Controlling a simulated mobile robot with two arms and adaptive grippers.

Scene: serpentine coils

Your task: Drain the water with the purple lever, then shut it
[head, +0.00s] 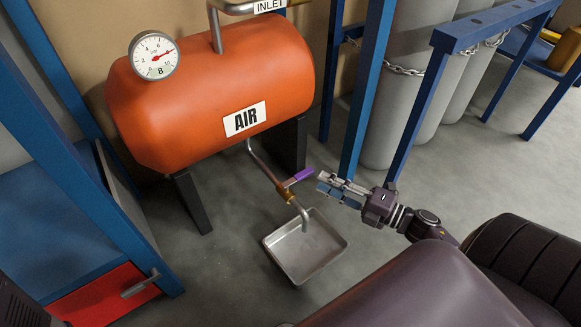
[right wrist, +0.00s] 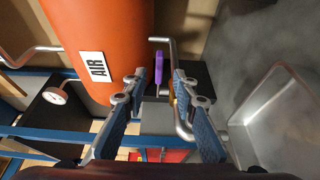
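The purple lever (head: 303,174) sits on a brass valve (head: 285,192) in the drain pipe below the orange air tank (head: 215,85). It points to the right, towards my right gripper (head: 323,184), whose fingertips are just beside its end. In the right wrist view the purple lever (right wrist: 158,76) shows between the open fingers of my right gripper (right wrist: 161,78); I cannot tell whether they touch it. The pipe's spout (head: 305,216) bends down over a grey metal tray (head: 335,257). No water stream can be made out. My left gripper is not in view.
A pressure gauge (head: 154,56) is on the tank, which stands on dark legs (head: 192,202). A blue post (head: 366,90) rises behind my right gripper, with chained grey cylinders (head: 405,85) beyond. A blue and red cabinet (head: 95,295) is at the left. Grey floor lies between.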

